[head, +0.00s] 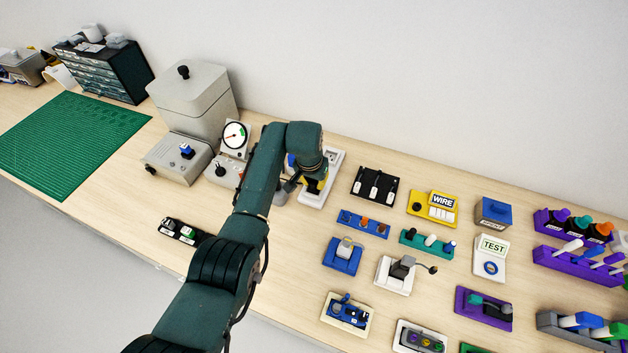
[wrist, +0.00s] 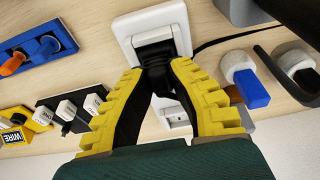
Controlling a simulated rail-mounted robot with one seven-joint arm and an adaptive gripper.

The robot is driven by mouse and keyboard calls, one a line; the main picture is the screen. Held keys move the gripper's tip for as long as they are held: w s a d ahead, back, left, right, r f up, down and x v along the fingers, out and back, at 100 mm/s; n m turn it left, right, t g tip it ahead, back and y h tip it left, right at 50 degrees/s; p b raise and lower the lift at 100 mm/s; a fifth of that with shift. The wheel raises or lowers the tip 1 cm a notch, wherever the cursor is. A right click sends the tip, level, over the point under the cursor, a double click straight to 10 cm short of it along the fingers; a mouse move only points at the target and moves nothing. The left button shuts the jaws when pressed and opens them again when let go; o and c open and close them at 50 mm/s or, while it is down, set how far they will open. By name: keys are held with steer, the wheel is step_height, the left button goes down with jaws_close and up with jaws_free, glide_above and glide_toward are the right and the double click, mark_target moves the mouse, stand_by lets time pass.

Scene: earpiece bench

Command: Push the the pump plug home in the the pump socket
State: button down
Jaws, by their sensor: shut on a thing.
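My gripper (wrist: 153,68) is shut on a black plug, the pump plug (wrist: 155,78), with its yellow ribbed fingers on either side of it. In the wrist view the plug's front end is at the grey-framed opening of a white unit, the pump socket (wrist: 131,26). I cannot tell how deep the plug sits or whether a gap is left. In the head view my gripper (head: 312,187) is over the white unit (head: 334,163) behind my arm, and the plug is hidden there.
A black cable (wrist: 225,38) runs along the bench right of the socket in the wrist view. Blue (wrist: 253,93) and black plugs stand beside it. A black switch panel (head: 375,186) and a grey box (head: 180,157) flank the unit in the head view. Bare bench lies in front.

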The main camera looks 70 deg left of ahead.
steer(key=shift+s+d+f+b, duration=0.1)
steer(key=shift+f+b, duration=0.25)
steer(key=shift+f, duration=0.35)
stand_by(1.4)
steer(key=c, duration=0.9)
jaws_free()
steer(key=shift+r, duration=0.1)
steer(key=shift+o, duration=0.2)
steer(key=shift+r, duration=0.1)
steer(key=shift+r, duration=0.1)
steer(key=shift+r, duration=0.35)
steer(key=v, duration=1.1)
